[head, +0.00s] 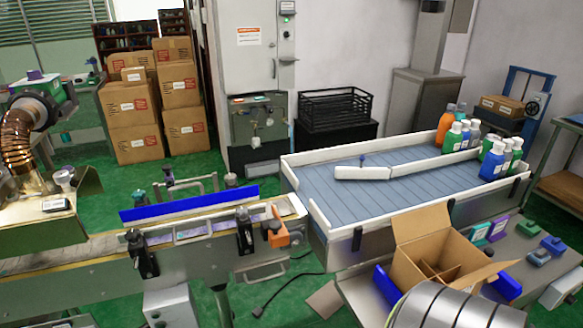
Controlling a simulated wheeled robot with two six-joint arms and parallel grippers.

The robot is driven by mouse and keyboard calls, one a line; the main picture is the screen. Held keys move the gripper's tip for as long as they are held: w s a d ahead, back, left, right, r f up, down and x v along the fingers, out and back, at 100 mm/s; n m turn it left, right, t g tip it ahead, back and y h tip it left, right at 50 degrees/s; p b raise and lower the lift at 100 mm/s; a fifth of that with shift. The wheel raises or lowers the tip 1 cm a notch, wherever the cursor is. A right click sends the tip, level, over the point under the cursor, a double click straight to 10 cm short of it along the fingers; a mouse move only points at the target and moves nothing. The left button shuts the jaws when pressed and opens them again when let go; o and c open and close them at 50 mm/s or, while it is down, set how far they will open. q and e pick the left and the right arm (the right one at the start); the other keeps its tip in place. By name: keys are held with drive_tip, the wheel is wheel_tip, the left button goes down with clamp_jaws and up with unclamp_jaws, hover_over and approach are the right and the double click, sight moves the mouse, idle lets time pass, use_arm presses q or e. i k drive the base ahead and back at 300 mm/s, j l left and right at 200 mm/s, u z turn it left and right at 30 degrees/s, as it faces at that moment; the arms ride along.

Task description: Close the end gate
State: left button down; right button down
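A short white bar with a blue knob (362,173) stands on the blue-grey slatted table (325,208), at the left end of a long white middle rail (435,158). It looks like the gate. It is angled relative to the rail, and open table shows between it and the white outer walls. I cannot tell whether its end touches the rail. Several bottles, orange, green and blue (490,160), stand at the table's right end. Neither of my grippers is in view.
A narrow conveyor (180,237) with a blue side panel (190,202) meets the table's left side. An open divided carton (425,245) stands in front. A shiny metal cylinder (455,308) fills the bottom edge. Stacked boxes (130,108) stand at the back left.

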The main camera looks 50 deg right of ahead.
sight(278, 236)
drive_tip(key=z, duration=1.4)
